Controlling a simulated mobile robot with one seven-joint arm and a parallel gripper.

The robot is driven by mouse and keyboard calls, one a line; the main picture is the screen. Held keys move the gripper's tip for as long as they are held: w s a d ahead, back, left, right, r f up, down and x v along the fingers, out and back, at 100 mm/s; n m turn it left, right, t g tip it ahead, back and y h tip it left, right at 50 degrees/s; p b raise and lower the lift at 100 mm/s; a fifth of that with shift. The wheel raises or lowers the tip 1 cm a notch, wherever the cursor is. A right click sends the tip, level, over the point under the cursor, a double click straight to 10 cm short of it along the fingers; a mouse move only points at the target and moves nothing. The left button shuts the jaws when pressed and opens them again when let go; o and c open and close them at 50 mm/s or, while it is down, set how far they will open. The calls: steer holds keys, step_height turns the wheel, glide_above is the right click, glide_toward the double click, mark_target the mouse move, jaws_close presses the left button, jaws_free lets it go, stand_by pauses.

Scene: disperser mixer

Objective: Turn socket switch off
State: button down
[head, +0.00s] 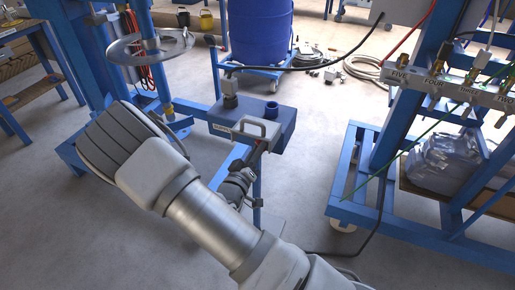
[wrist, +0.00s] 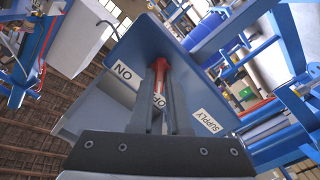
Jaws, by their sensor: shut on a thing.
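The socket switch is on a blue-grey box (head: 275,125) with a raised grey frame on top, on a blue stand in the head view. In the wrist view the box's blue panel (wrist: 140,45) fills the middle, with "ON", "SUPPLY" and partly hidden "OFF" labels. A red switch lever (wrist: 159,75) shows between the fingers of my gripper (wrist: 160,66). The fingers are shut on it, close to the panel, and hide much of it. In the head view my gripper (head: 261,150) reaches the near side of the box; its fingertips are small and hard to make out.
A disperser mixer with a round metal disc (head: 150,47) stands at the left. A blue drum (head: 260,30) on a dolly is behind the box. A blue frame (head: 345,170) with hoses and valves stands at the right. A dark cable runs from it along the floor. Open floor (head: 325,110) lies between.

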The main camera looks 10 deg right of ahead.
stand_by(0.4)
steer(key=c, duration=0.9)
jaws_free()
steer(key=p+v, duration=0.1)
steer(key=v, duration=1.6)
steer(key=shift+s+a+p, duration=0.15)
steer(key=shift+s+p, duration=0.05)
steer(key=shift+p, duration=0.2)
